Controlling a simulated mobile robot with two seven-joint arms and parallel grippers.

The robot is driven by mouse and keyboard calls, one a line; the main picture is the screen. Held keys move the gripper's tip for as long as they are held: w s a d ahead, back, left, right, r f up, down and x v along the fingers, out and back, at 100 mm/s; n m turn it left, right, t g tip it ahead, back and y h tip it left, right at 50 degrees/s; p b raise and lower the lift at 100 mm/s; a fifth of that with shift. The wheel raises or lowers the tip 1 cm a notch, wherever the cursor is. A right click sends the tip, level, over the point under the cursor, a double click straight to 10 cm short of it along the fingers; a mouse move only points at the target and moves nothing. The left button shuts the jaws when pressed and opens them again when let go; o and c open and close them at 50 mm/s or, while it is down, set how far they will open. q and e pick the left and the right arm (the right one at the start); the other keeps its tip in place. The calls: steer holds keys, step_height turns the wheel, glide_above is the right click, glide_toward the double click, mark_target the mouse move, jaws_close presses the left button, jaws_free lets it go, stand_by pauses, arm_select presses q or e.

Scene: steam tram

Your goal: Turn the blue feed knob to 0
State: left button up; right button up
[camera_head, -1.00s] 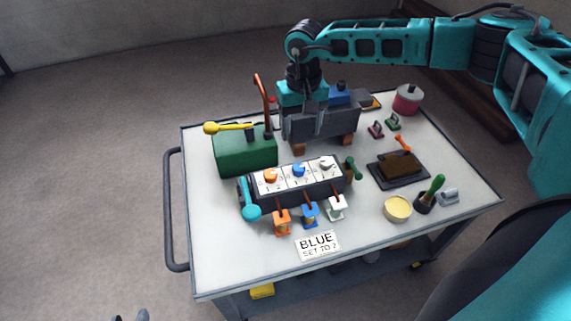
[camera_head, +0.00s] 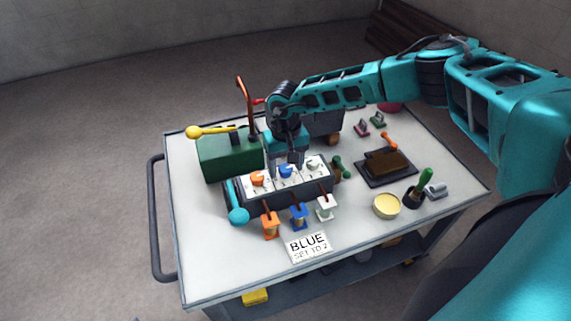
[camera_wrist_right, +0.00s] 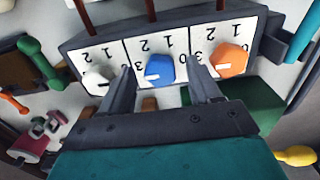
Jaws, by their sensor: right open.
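The blue feed knob (camera_head: 286,171) is the middle of three knobs on the white-faced panel (camera_head: 319,161). It also shows in the right wrist view (camera_wrist_right: 159,68), with a white mark toward the picture's left; the digits 2, 1 and 0 show around it. My right gripper (camera_head: 288,163) is open above the panel. In the right wrist view its fingers (camera_wrist_right: 161,72) stand one on each side of the blue knob; I cannot tell if they touch it. A card (camera_head: 309,246) reads "BLUE SET TO 2". My left gripper is not in view.
An orange knob (camera_head: 257,179) and a white knob (camera_head: 313,165) flank the blue one closely. A green box (camera_head: 229,158) with a yellow-knobbed lever (camera_head: 195,132) stands left. Small orange, blue (camera_head: 299,216) and white levers stand in front.

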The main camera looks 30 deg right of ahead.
steer(key=c, duration=1)
steer(key=shift+c, duration=0.2)
